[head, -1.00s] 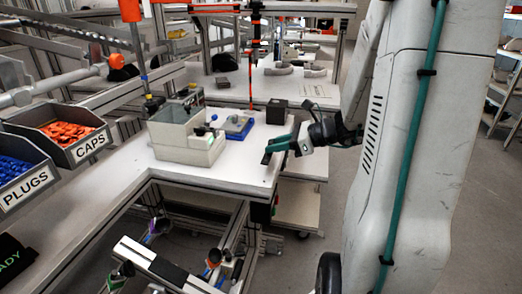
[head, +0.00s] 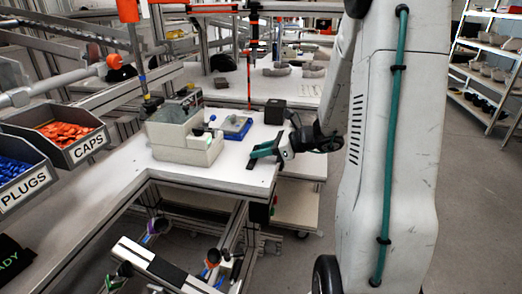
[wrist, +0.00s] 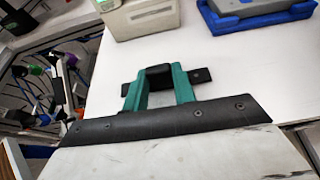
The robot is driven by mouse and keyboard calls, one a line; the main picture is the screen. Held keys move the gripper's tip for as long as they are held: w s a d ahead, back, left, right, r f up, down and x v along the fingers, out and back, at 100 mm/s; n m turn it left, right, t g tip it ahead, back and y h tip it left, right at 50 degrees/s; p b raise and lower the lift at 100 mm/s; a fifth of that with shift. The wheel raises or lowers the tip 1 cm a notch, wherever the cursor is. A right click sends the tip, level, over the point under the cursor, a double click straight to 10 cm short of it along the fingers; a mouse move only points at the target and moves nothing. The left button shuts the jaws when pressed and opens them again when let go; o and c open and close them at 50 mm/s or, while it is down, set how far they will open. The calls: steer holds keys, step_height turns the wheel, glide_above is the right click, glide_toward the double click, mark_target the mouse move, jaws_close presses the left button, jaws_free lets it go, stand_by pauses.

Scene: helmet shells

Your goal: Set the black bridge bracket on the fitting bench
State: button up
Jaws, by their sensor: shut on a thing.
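The black bridge bracket (wrist: 200,76) is between the two teal fingers of my gripper (wrist: 159,88) in the wrist view, its raised middle in the jaws and its flat ends sticking out on both sides. In the head view, my gripper (head: 262,154) is over the near right corner of the white fitting bench (head: 225,172), and the bracket (head: 252,163) shows as a small dark strip at the fingertips. The bracket is at or just above the bench top; I cannot tell whether it touches.
A grey-beige machine (head: 185,135) stands on the bench left of my gripper, with a blue tray (head: 236,128) behind. A black block (head: 275,110) sits beyond my gripper. Bins of orange caps (head: 66,132) and blue plugs (head: 12,168) are at left. Bench top around the bracket is clear.

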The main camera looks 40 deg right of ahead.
steer(key=o, duration=1)
steer(key=shift+f, duration=0.1)
